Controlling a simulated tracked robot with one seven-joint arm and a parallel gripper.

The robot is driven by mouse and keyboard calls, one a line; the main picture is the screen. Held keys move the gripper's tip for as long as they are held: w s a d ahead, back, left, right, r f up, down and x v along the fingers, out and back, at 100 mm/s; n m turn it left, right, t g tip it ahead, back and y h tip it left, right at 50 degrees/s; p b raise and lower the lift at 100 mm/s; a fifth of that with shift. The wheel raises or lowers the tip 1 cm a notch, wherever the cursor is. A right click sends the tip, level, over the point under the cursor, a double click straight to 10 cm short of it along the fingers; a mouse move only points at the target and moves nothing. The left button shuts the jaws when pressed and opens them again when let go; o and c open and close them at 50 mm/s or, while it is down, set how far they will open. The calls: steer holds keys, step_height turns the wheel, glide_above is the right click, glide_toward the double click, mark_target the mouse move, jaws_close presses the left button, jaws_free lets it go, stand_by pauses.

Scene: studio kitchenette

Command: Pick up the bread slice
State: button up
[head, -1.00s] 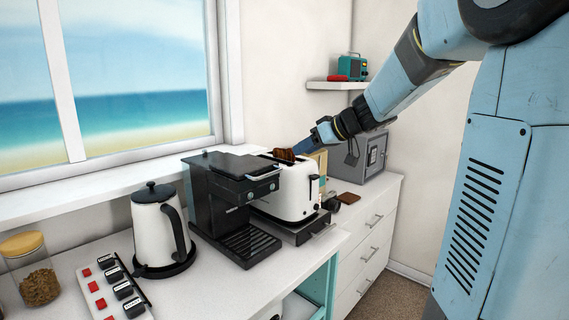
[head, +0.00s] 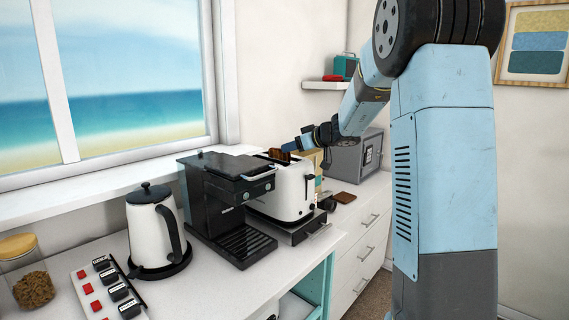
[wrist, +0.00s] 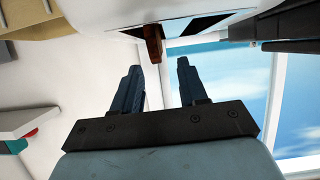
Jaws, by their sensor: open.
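The bread slice (head: 279,155) is brown and pokes up out of the top of the white toaster (head: 290,190). It also shows in the wrist view (wrist: 153,45) as a small brown piece against the toaster's white body (wrist: 95,22). My gripper (head: 291,147) is just right of the slice in the head view, reaching in from the right. In the wrist view my gripper (wrist: 157,66) is open and empty, with the slice ahead between the lines of its two fingers and apart from them. The slice's lower part is hidden inside the toaster.
A black coffee machine (head: 222,205) stands left of the toaster, with a white kettle (head: 150,228) beyond it. A grey metal box (head: 352,155) stands behind my gripper. A shelf (head: 325,86) is on the wall above. Counter at the front is partly clear.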

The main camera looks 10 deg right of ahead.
steer(key=shift+d+x, duration=0.2)
steer(key=shift+x, duration=2.7)
steer(key=shift+w+r, duration=0.1)
steer(key=shift+w, duration=0.05)
steer(key=shift+c, duration=0.4)
jaws_close()
